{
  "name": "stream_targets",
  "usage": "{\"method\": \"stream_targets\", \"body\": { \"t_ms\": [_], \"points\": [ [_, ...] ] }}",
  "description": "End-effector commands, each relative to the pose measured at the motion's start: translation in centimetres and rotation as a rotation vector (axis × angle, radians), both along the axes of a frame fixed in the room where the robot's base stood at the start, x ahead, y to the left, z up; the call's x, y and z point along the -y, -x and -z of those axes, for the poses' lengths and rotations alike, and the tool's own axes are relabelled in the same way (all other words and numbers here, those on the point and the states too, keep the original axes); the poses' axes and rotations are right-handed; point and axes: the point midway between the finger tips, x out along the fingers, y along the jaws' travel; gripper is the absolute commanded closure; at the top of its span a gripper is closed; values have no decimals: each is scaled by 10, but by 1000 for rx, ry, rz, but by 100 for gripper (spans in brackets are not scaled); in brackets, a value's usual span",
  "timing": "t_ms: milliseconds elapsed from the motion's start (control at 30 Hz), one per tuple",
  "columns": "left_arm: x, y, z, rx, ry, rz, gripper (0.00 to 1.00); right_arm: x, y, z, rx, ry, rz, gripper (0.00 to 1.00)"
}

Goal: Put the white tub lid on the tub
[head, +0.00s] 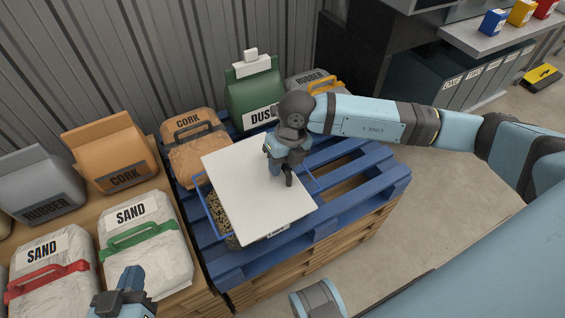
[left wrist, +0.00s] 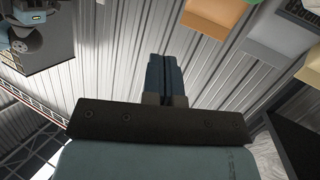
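The white tub lid (head: 245,190) is a flat pale square in the middle of the head view. My right gripper (head: 286,177) is shut on its right edge, with one finger visible over its top face. The lid is over the tub (head: 222,216), turned relative to it and covering most of it. Speckled contents and thin blue lines show past the lid's left side. The gap between lid and tub cannot be judged. My left gripper (head: 130,280) is low at the left; in the left wrist view its fingers (left wrist: 165,75) are together and empty.
The tub stands on a blue pallet (head: 345,205). A cork bag (head: 195,147) and a green dust container (head: 255,92) stand behind it. Sand bags (head: 145,240), a cork bag (head: 110,150) and a rubber bag (head: 40,185) stand at left. The pallet's right part is clear.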

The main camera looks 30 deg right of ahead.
Motion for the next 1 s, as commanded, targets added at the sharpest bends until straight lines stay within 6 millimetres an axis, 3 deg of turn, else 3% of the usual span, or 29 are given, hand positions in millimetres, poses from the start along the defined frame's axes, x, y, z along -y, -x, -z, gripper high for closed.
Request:
{"method": "stream_targets", "body": {
  "t_ms": [367,633,800,1000],
  "points": [
    [0,2,3,-16,-4,-2,100,0,0,-5,1,0,0,58],
    [-8,6,13,-87,-49,-12,100,10,-1,-54,5,0,0,58],
    [-18,16,33,-173,-86,-32,100,17,-1,-88,3,-1,0,58],
    [-20,21,40,-198,-98,-33,100,23,-1,-114,1,0,0,58]
  ]
}}
